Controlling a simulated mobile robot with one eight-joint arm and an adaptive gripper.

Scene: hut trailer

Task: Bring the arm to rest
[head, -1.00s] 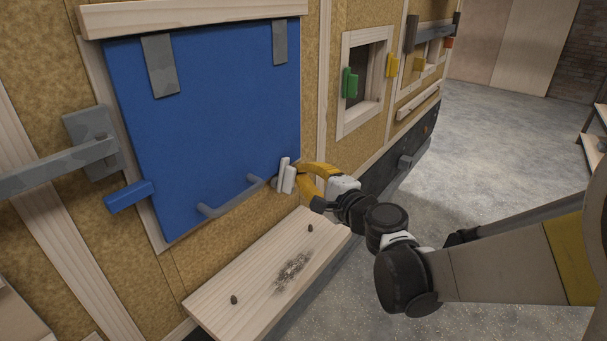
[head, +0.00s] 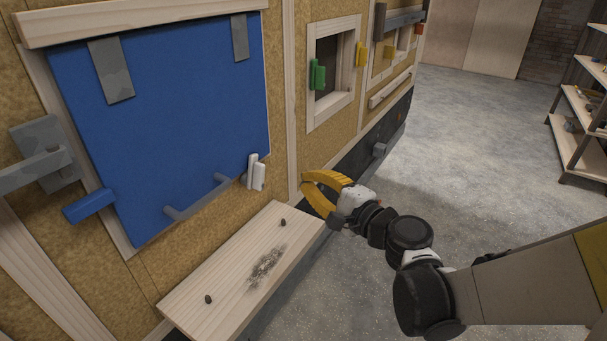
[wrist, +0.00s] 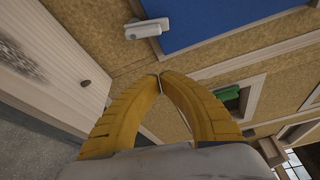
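My gripper (head: 304,184) has yellow fingers and is at the middle of the head view, in front of the tan wall and to the right of the white latch (head: 256,172). In the wrist view its fingertips (wrist: 160,75) meet, with nothing seen between them. It stands apart from the latch, which is at the lower right corner of the blue panel (head: 165,120). My arm reaches in from the right, bent, above the floor.
A wooden shelf (head: 225,285) with dark knobs and a smudge juts out below the panel, left of my gripper. A green handle (head: 317,75) is at a small window. Open grey floor (head: 470,140) lies to the right; a shelving unit (head: 580,130) stands at far right.

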